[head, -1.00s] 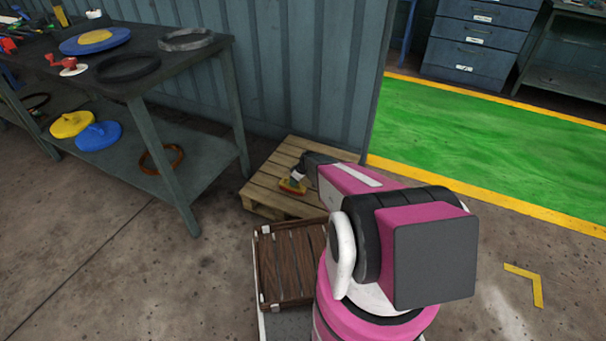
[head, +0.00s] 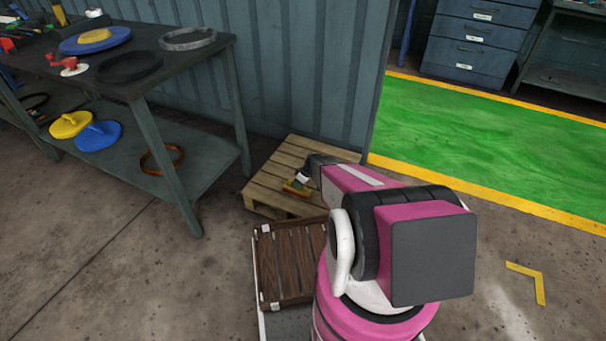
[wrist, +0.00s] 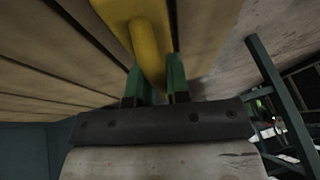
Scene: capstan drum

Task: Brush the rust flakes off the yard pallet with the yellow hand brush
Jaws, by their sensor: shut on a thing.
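The yellow hand brush (wrist: 147,45) is in my gripper (wrist: 157,85), whose green fingers are shut on its handle in the wrist view. In the head view the brush (head: 294,188) is small and sits at or just above the slats of the yard pallet (head: 268,188). The pallet is light wood and lies on the floor by the blue corrugated wall; its slats also fill much of the wrist view (wrist: 55,65). My arm hides the pallet's right part. I cannot make out rust flakes in either view.
A dark steel bench (head: 190,62) with rings and discs stands left of the pallet. A brown slatted wooden crate (head: 290,262) is in front of the pallet, beside my arm's base. A green floor area (head: 480,140) with yellow borders lies to the right.

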